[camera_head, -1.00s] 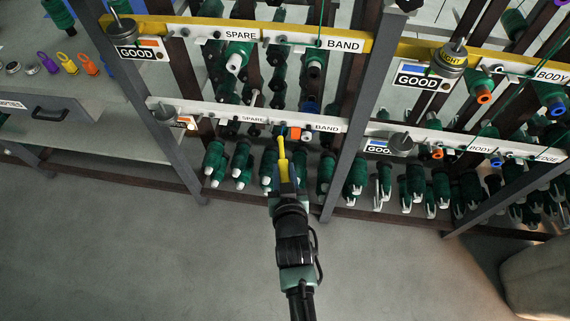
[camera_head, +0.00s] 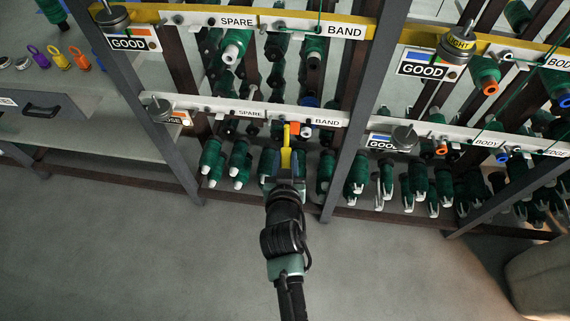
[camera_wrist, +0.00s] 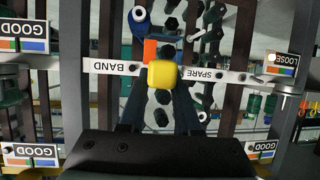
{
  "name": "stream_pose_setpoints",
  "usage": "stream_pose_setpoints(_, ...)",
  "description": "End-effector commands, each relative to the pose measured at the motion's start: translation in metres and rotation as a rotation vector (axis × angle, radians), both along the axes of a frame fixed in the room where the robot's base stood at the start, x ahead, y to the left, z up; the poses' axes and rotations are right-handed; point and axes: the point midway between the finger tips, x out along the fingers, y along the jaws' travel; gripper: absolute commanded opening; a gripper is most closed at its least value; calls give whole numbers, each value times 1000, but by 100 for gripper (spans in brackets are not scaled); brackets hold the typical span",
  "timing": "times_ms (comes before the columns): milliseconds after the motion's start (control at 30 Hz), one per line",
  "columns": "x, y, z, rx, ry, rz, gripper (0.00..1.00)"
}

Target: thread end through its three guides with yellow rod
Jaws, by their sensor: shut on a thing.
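My gripper (camera_head: 286,172) is shut on the yellow rod (camera_head: 286,146), which points up toward the lower white rail (camera_head: 228,109) marked SPARE and BAND. In the wrist view the rod (camera_wrist: 162,74) is seen nearly end-on, as a yellow block over the rail between the two labels. An orange square piece (camera_head: 294,128) is just right of the rod tip; it also shows in the wrist view (camera_wrist: 150,50). I cannot tell whether rod and rail touch. A thin green thread (camera_head: 319,18) runs down to the upper BAND label. I cannot make out its end or the guides clearly.
Green bobbins (camera_head: 240,160) hang in rows below the lower rail, on both sides of my gripper. A grey upright post (camera_head: 352,120) stands to the right. A loose-marked weight (camera_head: 158,110) is at the rail's left end. The floor (camera_head: 150,255) in front is clear.

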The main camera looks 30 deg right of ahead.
Motion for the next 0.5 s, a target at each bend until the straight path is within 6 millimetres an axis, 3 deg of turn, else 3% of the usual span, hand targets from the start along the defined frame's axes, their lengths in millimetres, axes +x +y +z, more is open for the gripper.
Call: stream_pose_setpoints(500,9,-9,-1,-3,-3,-77,0)
